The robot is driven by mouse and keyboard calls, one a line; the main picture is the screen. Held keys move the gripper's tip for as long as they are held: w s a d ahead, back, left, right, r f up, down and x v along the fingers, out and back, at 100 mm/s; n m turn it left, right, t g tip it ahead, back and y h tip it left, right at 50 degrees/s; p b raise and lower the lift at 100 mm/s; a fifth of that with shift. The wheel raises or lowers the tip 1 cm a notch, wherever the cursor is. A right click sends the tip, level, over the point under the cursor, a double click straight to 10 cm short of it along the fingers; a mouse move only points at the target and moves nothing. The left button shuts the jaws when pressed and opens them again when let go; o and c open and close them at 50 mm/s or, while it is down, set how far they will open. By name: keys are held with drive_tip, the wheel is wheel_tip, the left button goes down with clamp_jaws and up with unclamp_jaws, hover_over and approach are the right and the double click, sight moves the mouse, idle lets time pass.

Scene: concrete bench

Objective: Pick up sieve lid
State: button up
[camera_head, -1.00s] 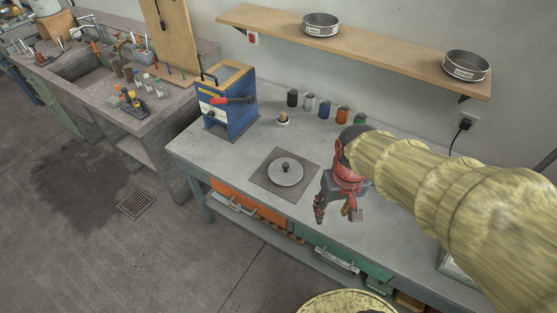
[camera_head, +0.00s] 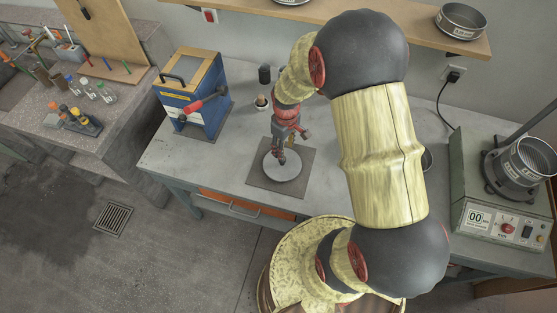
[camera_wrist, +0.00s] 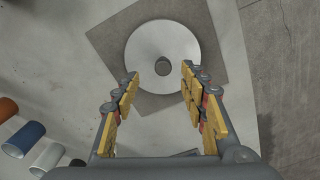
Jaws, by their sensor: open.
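The sieve lid is a flat, pale grey metal disc (camera_head: 279,171) lying on a dark square mat (camera_head: 262,180) on the bench. In the wrist view the lid (camera_wrist: 143,52) shows a dark round knob at its middle. Nothing is between the fingers.
A blue box-shaped device (camera_head: 198,100) with a red handle stands left of the mat. Several small cylinders (camera_wrist: 22,138) stand on the bench. A sieve shaker (camera_head: 495,190) stands at the right. A shelf with a sieve (camera_head: 461,20) runs above the bench.

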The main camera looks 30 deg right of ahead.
sight(290, 168)
drive_tip(key=shift+w+a+f+b, duration=0.1)
drive_tip(key=shift+f+b, duration=0.1)
drive_tip(key=shift+f, duration=1.1)
drive_tip(key=shift+w+a+f+b, duration=0.1)
drive_tip(key=shift+a+f+b, duration=0.1)
drive_tip(key=shift+f, duration=1.15)
drive_tip(key=shift+a+f+b, duration=0.1)
drive_tip(key=shift+f+b, duration=0.1)
drive_tip(key=shift+f, duration=1.1)
drive_tip(key=shift+c, duration=1.3)
drive_tip(key=c, duration=0.8)
clamp_jaws()
